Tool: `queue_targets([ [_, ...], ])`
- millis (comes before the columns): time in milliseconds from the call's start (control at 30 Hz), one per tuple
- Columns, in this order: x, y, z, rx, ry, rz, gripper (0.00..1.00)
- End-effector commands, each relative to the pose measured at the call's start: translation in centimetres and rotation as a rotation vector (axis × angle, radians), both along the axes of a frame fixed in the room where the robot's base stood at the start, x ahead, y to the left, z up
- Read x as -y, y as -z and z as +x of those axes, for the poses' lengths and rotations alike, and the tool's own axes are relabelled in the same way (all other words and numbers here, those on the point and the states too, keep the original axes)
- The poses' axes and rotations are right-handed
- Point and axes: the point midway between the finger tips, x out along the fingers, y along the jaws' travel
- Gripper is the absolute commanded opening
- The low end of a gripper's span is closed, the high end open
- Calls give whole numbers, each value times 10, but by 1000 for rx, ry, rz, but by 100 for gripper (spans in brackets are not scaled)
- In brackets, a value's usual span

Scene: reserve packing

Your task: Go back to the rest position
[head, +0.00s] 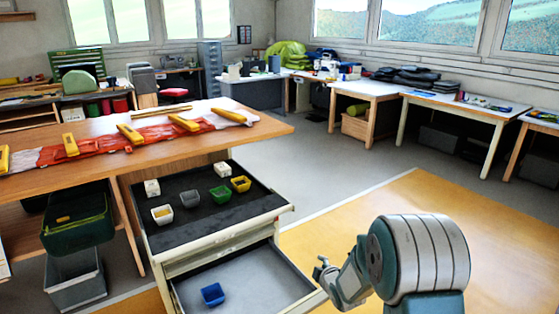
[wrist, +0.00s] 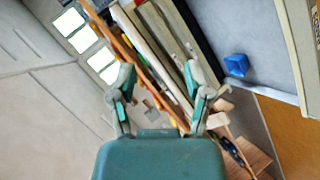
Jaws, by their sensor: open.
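My gripper (head: 321,268) is at the lower middle right in the head view, beside the right edge of the open lower drawer. In the wrist view my gripper (wrist: 158,90) is open, with its two fingers apart and nothing between them. A blue bin (head: 212,294) stands in the lower drawer (head: 250,278), apart from my gripper. The blue bin also shows in the wrist view (wrist: 236,65), to the right of the fingers.
The open upper drawer (head: 215,226) holds white, green and yellow bins and white blocks. A wooden bench (head: 270,127) carries a red cloth and yellow tools. A green crate (head: 78,222) is at left. The yellow floor (head: 385,215) on the right is clear.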

Motion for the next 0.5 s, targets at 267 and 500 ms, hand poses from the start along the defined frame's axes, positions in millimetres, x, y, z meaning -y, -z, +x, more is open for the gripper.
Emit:
queue_targets([
  [267, 22, -86, -40, -129, 221, 126, 64],
  [500, 37, -144, -96, -237, 422, 261, 64],
])
